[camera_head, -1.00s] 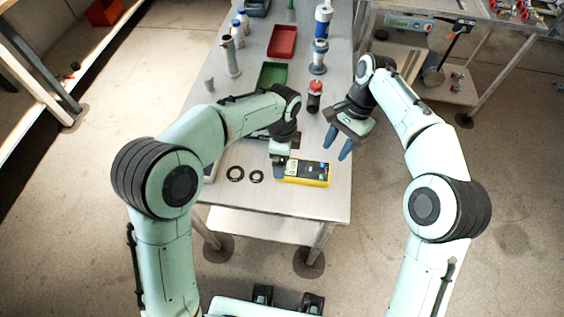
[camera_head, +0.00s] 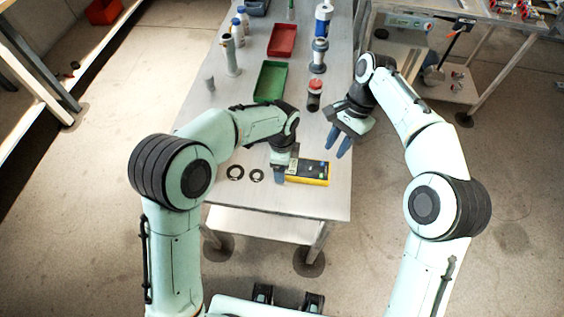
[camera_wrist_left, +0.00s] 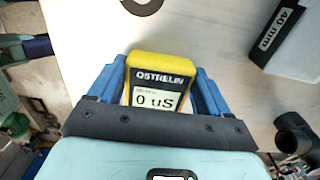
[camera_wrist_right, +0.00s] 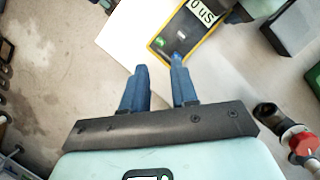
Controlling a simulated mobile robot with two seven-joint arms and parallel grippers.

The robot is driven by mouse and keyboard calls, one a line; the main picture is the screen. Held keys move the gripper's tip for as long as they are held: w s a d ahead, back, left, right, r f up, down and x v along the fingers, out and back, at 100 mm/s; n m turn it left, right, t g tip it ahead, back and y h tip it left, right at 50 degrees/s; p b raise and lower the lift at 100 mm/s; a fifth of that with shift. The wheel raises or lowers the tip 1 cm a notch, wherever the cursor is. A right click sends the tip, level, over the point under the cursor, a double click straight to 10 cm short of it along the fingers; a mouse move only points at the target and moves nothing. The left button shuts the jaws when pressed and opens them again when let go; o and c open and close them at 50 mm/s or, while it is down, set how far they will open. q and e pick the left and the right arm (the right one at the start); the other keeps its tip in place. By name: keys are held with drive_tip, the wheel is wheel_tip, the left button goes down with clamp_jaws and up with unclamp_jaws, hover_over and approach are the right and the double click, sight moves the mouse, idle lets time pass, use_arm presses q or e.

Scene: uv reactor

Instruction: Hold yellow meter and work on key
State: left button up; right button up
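The yellow meter (camera_head: 312,171) lies flat on the metal table near its front edge. My left gripper (camera_head: 279,180) is down at the meter's left end. In the left wrist view its blue fingers stand on both sides of the meter (camera_wrist_left: 158,68), whose display reads 0 uS; a gap shows beside the right finger, and firm contact cannot be made out. In the right wrist view the meter (camera_wrist_right: 163,43) shows a small green key (camera_wrist_right: 181,34). My right gripper (camera_head: 338,147) is above the table, behind and right of the meter, empty, its fingers (camera_wrist_right: 158,62) apart.
Two black rings (camera_head: 235,172) lie left of the meter. A green tray (camera_head: 257,92) and a red tray (camera_head: 282,40) lie farther back. A dark box marked 40 mm (camera_wrist_left: 282,30) is near my left gripper.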

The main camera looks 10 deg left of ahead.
clamp_jaws()
idle(1.5)
